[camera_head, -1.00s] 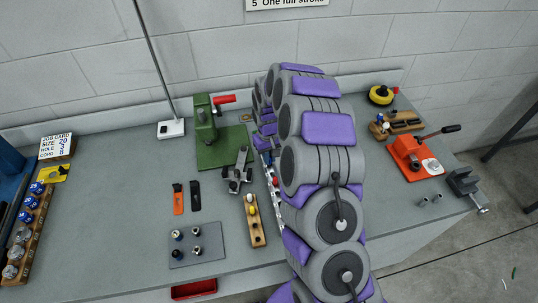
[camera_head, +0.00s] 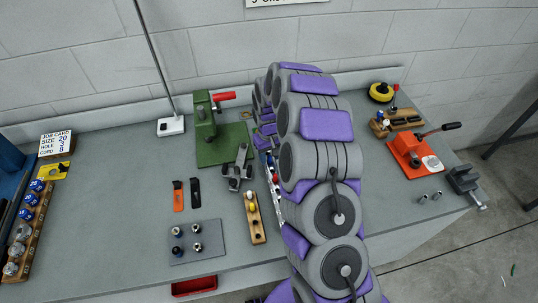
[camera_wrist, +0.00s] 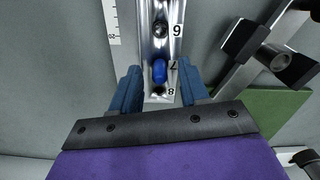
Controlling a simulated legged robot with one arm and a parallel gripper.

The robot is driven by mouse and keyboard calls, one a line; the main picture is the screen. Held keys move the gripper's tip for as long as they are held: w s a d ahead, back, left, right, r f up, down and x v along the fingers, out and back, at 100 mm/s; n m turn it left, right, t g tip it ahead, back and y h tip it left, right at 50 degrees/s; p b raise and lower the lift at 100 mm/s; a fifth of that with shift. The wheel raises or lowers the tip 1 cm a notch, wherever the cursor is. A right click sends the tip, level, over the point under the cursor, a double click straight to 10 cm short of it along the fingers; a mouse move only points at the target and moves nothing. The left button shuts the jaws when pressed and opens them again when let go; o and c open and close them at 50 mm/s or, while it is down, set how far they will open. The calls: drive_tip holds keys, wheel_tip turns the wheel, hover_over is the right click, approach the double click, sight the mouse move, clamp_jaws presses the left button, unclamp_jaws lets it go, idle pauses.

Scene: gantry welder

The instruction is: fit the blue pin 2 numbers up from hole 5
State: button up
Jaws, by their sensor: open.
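The blue pin (camera_wrist: 160,71) stands at the mark 7 on a numbered metal rail (camera_wrist: 155,37) in the wrist view. It appears seated in that hole, though its lower end is hidden. The marks 6 and 8 show on either side of it, with a dark hole at 6. My gripper (camera_wrist: 160,88) is open, its two blue fingers on either side of the rail near marks 7 and 8, with gaps to the pin.
A green press (camera_head: 208,135) stands behind left of the rail. A wooden block with pins (camera_head: 257,225) and a grey plate of fittings (camera_head: 197,242) lie in front. An orange lever tool (camera_head: 410,153) is at right. The bench's left middle is clear.

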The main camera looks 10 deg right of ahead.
wheel_tip(320, 180, up, 17)
drive_tip(key=p, duration=0.3)
drive_tip(key=s+a+r, duration=0.2)
drive_tip(key=s+r, duration=0.5)
drive_tip(key=s, duration=0.2)
drive_tip(key=s+d+r+m, duration=0.1)
drive_tip(key=s, duration=1.5)
drive_tip(key=s+d+r+m+g, duration=0.1)
drive_tip(key=s, duration=1.5)
drive_tip(key=shift+s+r, duration=0.15)
drive_tip(key=shift+r, duration=0.2)
drive_tip(key=shift+o, duration=0.4)
